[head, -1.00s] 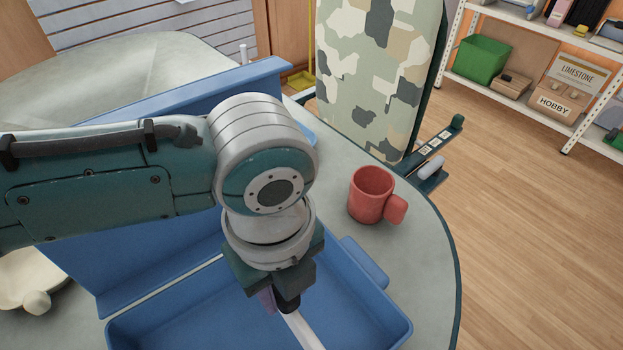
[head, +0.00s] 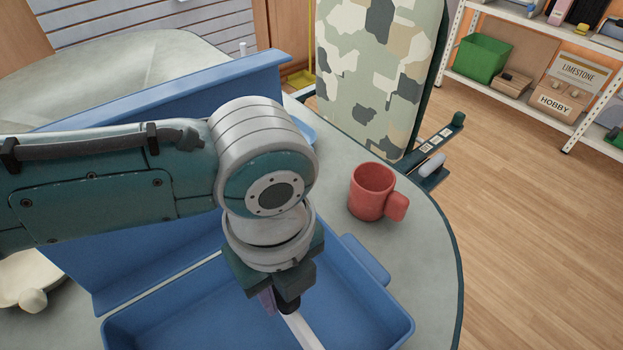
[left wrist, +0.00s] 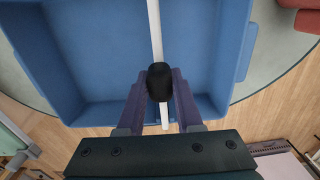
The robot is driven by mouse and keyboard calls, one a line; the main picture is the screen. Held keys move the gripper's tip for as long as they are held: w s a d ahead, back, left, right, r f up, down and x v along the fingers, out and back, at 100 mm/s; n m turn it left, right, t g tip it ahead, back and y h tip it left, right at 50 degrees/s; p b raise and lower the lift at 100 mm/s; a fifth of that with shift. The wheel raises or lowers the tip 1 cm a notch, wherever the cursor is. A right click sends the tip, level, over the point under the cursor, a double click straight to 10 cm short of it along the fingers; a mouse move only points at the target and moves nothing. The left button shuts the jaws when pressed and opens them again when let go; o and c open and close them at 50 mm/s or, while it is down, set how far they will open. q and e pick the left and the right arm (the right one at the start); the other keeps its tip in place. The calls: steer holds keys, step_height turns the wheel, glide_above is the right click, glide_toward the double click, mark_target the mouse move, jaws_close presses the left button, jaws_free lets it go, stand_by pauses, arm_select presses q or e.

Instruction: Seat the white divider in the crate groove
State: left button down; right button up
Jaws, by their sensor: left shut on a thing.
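The blue crate (head: 372,288) sits open on the table, and its rim and inner walls show in the left wrist view (left wrist: 62,62). The white divider (head: 305,331) shows from above as a thin white strip across the crate; it also shows in the left wrist view (left wrist: 155,28). A black grip piece (left wrist: 159,78) is on it. My left gripper (left wrist: 158,92), with purple fingers, is shut on the divider at this black piece, over the near part of the crate. The groove and the divider's lower edge are hidden, so I cannot tell whether it is seated. My right gripper is out of view.
A tall blue panel (head: 130,245) stands behind the crate. A red mug (head: 368,195) is on the table, right of the crate. A camouflage-patterned board (head: 375,75) stands behind it. A cream object (head: 22,278) lies at left.

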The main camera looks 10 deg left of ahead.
arm_select(q)
steer(key=shift+f+b, duration=1.05)
steer(key=shift+f, duration=0.3)
stand_by(0.8)
steer(key=c, duration=0.5)
jaws_free()
step_height(320, 180, up, 10)
steer(key=p, duration=0.2)
steer(key=shift+p, duration=0.35)
